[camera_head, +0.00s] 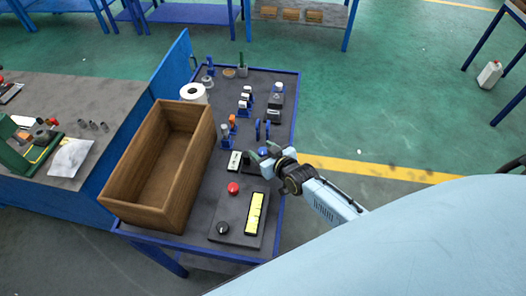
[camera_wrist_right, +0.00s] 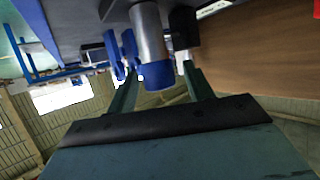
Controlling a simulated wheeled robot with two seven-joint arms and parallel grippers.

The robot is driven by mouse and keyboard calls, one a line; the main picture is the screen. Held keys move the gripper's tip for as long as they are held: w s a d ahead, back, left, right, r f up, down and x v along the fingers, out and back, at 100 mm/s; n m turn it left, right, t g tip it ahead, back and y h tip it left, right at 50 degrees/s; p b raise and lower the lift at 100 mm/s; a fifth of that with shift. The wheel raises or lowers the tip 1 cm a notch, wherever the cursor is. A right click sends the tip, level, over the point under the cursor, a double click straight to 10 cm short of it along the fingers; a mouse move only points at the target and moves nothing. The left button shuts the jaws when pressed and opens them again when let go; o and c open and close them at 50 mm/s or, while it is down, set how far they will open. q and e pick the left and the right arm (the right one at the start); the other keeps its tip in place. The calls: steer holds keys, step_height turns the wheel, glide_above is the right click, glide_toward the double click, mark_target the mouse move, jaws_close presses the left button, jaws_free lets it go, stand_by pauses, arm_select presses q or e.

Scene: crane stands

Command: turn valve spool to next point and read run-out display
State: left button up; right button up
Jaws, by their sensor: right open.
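My right gripper (camera_head: 264,158) reaches in from the right over the dark bench top. In the right wrist view its two fingers (camera_wrist_right: 160,93) stand open on either side of a silver cylinder (camera_wrist_right: 148,35) with a blue end (camera_wrist_right: 158,76). I take this to be the valve spool or its knob. A blue end (camera_head: 263,152) also shows at the gripper in the head view. I cannot tell whether a finger touches it. A small white-faced block (camera_head: 234,162) left of the gripper may be the run-out display; no reading is legible. My left gripper is out of view.
A wooden crate (camera_head: 196,165) stands at the bench's left. Blue stands and small parts (camera_head: 245,98) line the bench behind the gripper. A plate with a red button (camera_head: 233,188), black knob (camera_head: 222,228) and yellow strip (camera_head: 255,214) lies in front. A white roll (camera_head: 193,92) is behind the crate.

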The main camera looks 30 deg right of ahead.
steer(key=shift+c, duration=0.2)
steer(key=c, duration=0.9)
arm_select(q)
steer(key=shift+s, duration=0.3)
arm_select(e)
steer(key=shift+c, duration=0.2)
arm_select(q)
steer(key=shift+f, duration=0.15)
